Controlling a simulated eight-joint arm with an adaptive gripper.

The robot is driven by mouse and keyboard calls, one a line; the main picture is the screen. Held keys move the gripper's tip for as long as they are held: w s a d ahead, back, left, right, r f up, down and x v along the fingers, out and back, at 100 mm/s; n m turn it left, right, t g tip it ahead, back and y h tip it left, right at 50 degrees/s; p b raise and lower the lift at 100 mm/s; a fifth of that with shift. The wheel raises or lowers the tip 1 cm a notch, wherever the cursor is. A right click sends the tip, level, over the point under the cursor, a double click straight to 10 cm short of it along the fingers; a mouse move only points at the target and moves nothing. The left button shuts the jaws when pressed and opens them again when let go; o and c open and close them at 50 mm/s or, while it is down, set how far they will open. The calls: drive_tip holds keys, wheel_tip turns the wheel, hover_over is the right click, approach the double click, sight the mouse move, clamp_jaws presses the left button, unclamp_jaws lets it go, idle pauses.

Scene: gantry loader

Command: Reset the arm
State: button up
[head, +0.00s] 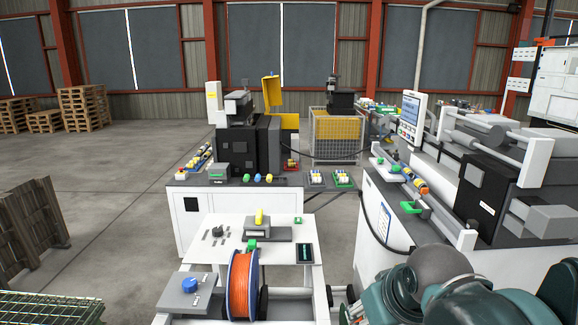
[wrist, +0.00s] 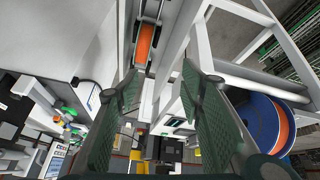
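My gripper (wrist: 163,88) shows in the wrist view with its two green fingers wide apart. I see nothing held between them. Beyond the fingers are white frame bars and, at the top, an orange roll (wrist: 145,42). My teal and grey arm (head: 430,285) fills the lower right of the head view, beside the white bench. The gripper cannot be made out in the head view.
A white bench (head: 210,240) carries a blue knob (head: 190,285) and an orange cable spool (head: 242,285). A machine (head: 485,190) stands close behind my arm on the right. A blue-rimmed spool (wrist: 252,118) is right of the fingers. Open floor lies at left.

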drive_tip(key=s+d+f+m+b, duration=0.1)
drive_tip(key=s+d+f+b, duration=0.1)
drive_tip(key=f+b, duration=0.2)
drive_tip(key=s+d+f+m+t+b, duration=0.1)
drive_tip(key=f+b, duration=0.3)
drive_tip(key=f, duration=0.4)
drive_tip(key=shift+s+d+f+m+h, duration=0.3)
drive_tip(key=shift+s+d+f+m, duration=0.1)
drive_tip(key=shift+d, duration=0.3)
drive_tip(key=shift+r, duration=0.1)
idle(0.7)
